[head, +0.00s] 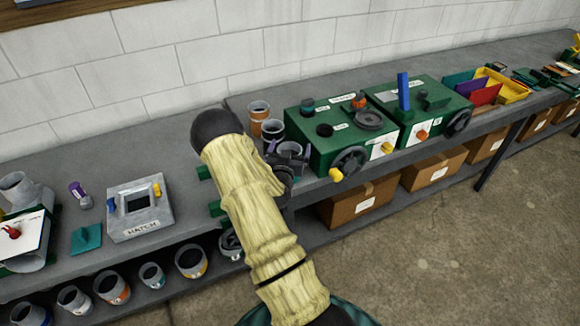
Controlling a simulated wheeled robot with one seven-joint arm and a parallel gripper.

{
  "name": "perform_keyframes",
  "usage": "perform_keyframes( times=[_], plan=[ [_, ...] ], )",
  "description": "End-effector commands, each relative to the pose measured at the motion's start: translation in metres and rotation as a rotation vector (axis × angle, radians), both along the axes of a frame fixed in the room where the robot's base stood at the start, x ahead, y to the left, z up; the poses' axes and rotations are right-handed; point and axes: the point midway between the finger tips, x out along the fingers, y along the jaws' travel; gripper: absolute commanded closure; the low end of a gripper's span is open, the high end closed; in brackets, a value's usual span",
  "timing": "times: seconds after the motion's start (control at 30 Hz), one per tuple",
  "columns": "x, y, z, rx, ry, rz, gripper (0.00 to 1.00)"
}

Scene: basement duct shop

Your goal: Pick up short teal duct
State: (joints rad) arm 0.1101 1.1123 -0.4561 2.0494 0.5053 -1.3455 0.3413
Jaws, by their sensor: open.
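A short grey duct with a teal band (151,275) stands on the lower shelf at the lower left, between an orange-banded and a yellow-banded duct. Another small dark cylinder with a teal-looking band (307,107) sits on top of the nearer green machine. I cannot tell for sure which of these is the short teal duct. My gripper (291,160) is open beside the left end of that machine, partly hidden behind my pale arm. I see nothing held in it.
Banded ducts (259,116) stand behind my gripper. A hatch box (139,209) and a teal plate (87,239) lie on the bench at left. The second green machine (425,105) and a yellow tray (507,87) are to the right. The floor is clear.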

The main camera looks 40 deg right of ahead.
Motion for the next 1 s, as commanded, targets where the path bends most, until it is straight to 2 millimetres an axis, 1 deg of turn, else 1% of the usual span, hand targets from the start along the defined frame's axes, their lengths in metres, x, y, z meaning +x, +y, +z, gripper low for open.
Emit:
perform_keyframes(
  times=[0.07,0.1,0.17,0.2,0.27,0.3,0.43,0.77,0.87,1.0],
  plan=[
    [0.0,0.0,0.0,0.0,0.0,0.0,0.04],
    [0.0,0.0,0.0,0.0,0.0,0.0,0.06],
    [0.0,0.0,0.0,0.0,0.0,-0.001,0.17],
    [0.0,0.0,0.0,0.0,0.0,-0.001,0.25],
    [0.0,0.0,0.0,0.0,0.0,-0.001,0.37],
    [0.0,0.0,0.0,0.0,0.0,-0.001,0.45],
    [0.0,0.0,0.0,0.0,0.0,-0.001,0.7],
    [0.0,-0.001,0.003,-0.001,-0.002,-0.001,0.71],
    [0.0,-0.001,0.01,-0.002,-0.003,-0.002,0.71],
    [0.0,0.0,0.027,0.0,-0.006,-0.002,0.71]
  ],
)
